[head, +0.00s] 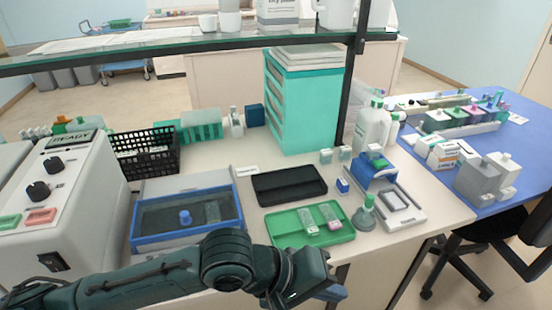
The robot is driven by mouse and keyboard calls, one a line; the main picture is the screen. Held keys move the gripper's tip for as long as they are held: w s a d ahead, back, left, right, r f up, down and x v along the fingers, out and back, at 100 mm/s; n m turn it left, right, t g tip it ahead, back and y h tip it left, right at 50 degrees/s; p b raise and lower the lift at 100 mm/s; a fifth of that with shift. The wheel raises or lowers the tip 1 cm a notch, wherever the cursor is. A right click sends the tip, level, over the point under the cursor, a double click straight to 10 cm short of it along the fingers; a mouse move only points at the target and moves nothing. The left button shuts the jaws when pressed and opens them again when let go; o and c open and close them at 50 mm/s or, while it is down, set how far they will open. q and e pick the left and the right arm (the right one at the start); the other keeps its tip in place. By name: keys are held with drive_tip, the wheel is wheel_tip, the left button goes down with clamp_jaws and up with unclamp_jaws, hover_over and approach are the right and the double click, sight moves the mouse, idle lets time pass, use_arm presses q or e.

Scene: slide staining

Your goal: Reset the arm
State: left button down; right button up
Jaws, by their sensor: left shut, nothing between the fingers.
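My left arm comes in from the bottom left and reaches across the front of the bench. My left gripper (318,284) is at its end, low in front of the bench's front edge, below the green tray (284,235). Its fingers are shut with nothing between them, and it touches no object that I can make out. My right gripper does not show in the head view.
Slides lie in the green tray. Behind it is a black tray (289,185); to its left is a blue-framed box (187,246). A dial machine (68,202) stands at left. A glass shelf (180,44) crosses above the bench.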

use_arm(q)
drive_tip(key=w+a+f+t+y, duration=0.1)
drive_tip(key=w+a+f+t, duration=0.5)
drive_tip(key=a+f+t, duration=0.35)
drive_tip(key=s+a+f+m+y, duration=0.3)
drive_tip(key=s+a+f+y, duration=0.3)
drive_tip(key=s+a+f, duration=0.3)
drive_tip(key=a+f+g, duration=0.1)
drive_tip(key=a+f, duration=0.3)
drive_tip(key=a, duration=0.1)
drive_tip(key=shift+s+a+f+m, duration=0.15)
drive_tip(key=shift+a+f+m, duration=0.05)
drive_tip(key=shift+a+m, duration=0.2)
